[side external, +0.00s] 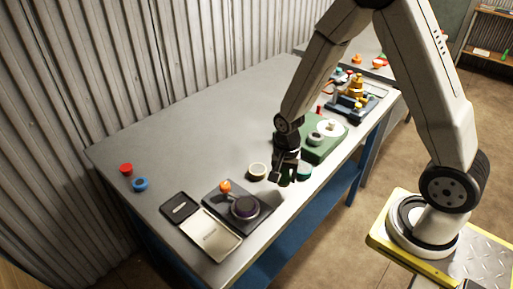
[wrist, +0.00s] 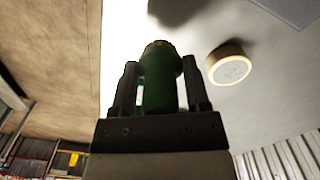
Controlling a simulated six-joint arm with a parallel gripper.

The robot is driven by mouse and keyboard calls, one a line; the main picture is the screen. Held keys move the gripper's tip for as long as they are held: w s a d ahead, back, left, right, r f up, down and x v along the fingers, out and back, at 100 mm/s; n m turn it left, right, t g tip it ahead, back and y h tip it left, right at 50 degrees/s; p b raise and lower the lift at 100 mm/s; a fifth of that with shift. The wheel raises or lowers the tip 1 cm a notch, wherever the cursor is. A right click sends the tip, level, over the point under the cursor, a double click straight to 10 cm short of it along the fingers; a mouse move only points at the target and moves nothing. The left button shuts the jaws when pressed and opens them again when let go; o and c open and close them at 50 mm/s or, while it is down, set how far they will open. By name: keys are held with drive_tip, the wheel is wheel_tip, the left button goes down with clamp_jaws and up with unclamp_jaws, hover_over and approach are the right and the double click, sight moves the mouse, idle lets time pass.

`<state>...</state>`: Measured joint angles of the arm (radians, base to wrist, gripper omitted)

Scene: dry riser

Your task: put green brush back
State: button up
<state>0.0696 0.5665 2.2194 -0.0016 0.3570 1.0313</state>
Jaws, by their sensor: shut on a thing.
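My gripper (side external: 286,172) is low over the front part of the grey table (side external: 200,130). In the wrist view, my gripper (wrist: 158,82) is shut on a dark green cylindrical thing, which I take to be the green brush (wrist: 160,90). It sits between the two black fingers, its end showing beyond them. In the side view the fingers mostly hide it, and I cannot tell whether it touches the table. A teal-green round thing (side external: 304,172) shows just right of the fingers; I cannot tell whether it is part of the brush.
A pale round thing with a tan rim (side external: 257,171) is left of my gripper; the wrist view shows it too (wrist: 230,66). A dark base (side external: 224,193) with an orange knob and a metal tray (side external: 211,238) lie nearer. A green block (side external: 325,145) stands behind right. The table's left-middle is clear.

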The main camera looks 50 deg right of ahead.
sight(283, 182)
drive_tip(key=shift+f, duration=1.65)
drive_tip(key=o, duration=1.3)
drive_tip(key=shift+f, duration=0.1)
drive_tip(key=shift+r, duration=6.15)
drive_tip(key=shift+s, duration=0.1)
